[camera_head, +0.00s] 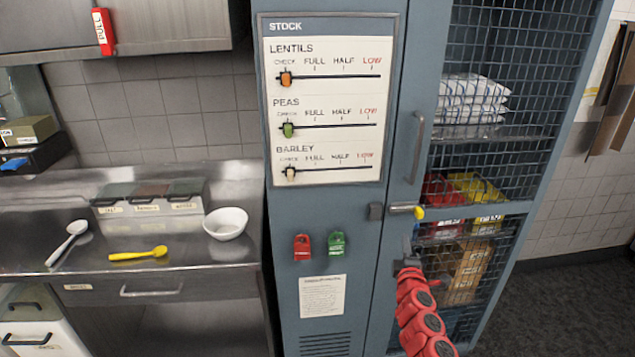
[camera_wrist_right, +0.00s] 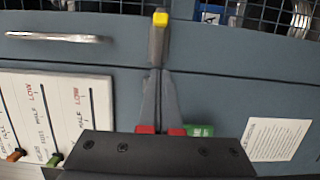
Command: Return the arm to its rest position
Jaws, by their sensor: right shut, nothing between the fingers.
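My right arm (camera_head: 419,312), red with dark joints, comes up from the lower right in front of the cabinet. My right gripper (camera_head: 407,243) is shut and empty, just below the yellow-tipped latch handle (camera_head: 405,210) on the cabinet door. In the right wrist view the gripper (camera_wrist_right: 158,72) has its two grey fingers together, and the yellow latch tip (camera_wrist_right: 160,19) shows just beyond them. I cannot tell whether the fingers touch the latch. My left gripper is not in view.
The blue-grey cabinet (camera_head: 330,225) has a mesh door (camera_head: 515,55), a vertical handle (camera_head: 417,148) and a stock board (camera_head: 325,100). Red (camera_head: 302,247) and green (camera_head: 337,244) tags hang on it. The steel counter (camera_head: 190,250) at left holds a white bowl (camera_head: 226,223) and spoons.

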